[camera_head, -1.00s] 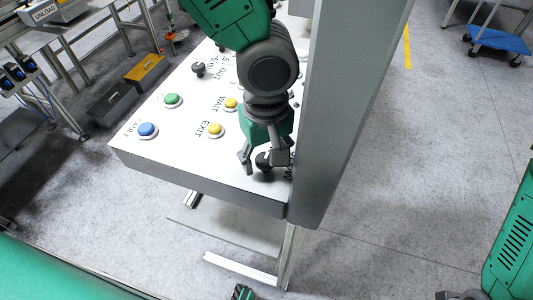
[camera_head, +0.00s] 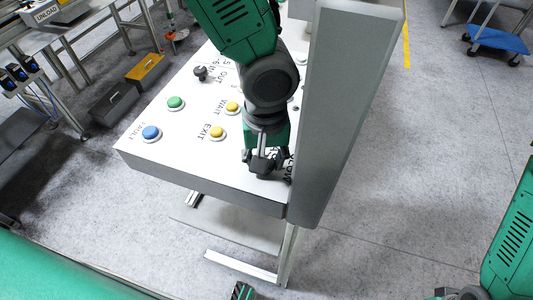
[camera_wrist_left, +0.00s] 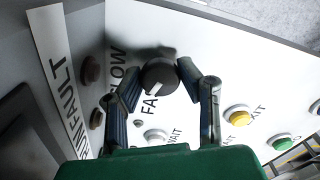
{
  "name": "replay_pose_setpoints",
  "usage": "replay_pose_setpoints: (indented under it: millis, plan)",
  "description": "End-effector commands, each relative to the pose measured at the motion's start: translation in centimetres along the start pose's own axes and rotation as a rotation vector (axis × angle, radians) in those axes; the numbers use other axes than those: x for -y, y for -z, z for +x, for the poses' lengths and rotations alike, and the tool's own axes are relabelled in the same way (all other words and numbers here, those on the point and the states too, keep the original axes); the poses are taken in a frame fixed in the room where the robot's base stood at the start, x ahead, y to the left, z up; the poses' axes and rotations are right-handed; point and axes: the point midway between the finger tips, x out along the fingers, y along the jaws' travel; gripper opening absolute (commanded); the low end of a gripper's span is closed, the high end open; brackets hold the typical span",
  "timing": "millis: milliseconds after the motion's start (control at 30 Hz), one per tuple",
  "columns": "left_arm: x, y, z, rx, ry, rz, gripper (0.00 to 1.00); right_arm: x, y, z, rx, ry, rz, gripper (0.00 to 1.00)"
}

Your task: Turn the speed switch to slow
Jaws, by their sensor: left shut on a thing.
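The speed switch (camera_wrist_left: 158,76) is a round black knob with a white pointer line on the white panel. In the left wrist view it sits beside the printed FAST and partly hidden SLOW labels, its white line toward the FAST lettering. My left gripper (camera_head: 268,168) is at the panel's near right corner; the wrist view shows its two fingers (camera_wrist_left: 160,77) on either side of the knob, shut on it. In the head view the gripper mostly hides the switch.
The panel (camera_head: 180,153) also bears a blue button (camera_head: 151,132), a green button (camera_head: 175,102), yellow buttons (camera_head: 217,132) and another black knob (camera_head: 200,72). A tall grey wall (camera_head: 335,110) stands close on the right of the gripper.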

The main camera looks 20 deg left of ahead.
Motion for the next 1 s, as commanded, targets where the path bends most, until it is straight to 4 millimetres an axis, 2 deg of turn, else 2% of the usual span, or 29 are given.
replay_pose_setpoints:
  millis: [33, 200, 600, 1000]
  plan:
    - [-0.2, 0.4, -0.5, -0.009, -0.006, 0.041, 0.03, 0.0, 0.0, -0.7, 0.000, 0.000, 0.000, 0.40]
    - [-0.3, 0.4, -0.5, -0.009, -0.006, 0.202, 0.03, 0.0, 0.1, -1.9, 0.000, 0.000, 0.000, 0.40]
    - [-0.3, 0.5, -0.5, -0.012, -0.008, 0.534, 0.03, 0.0, 0.2, -4.0, 0.000, 0.000, 0.000, 0.40]
    - [-0.4, 0.5, -0.4, -0.015, -0.009, 0.699, 0.03, 0.0, 0.3, -4.9, 0.000, 0.000, 0.000, 0.40]
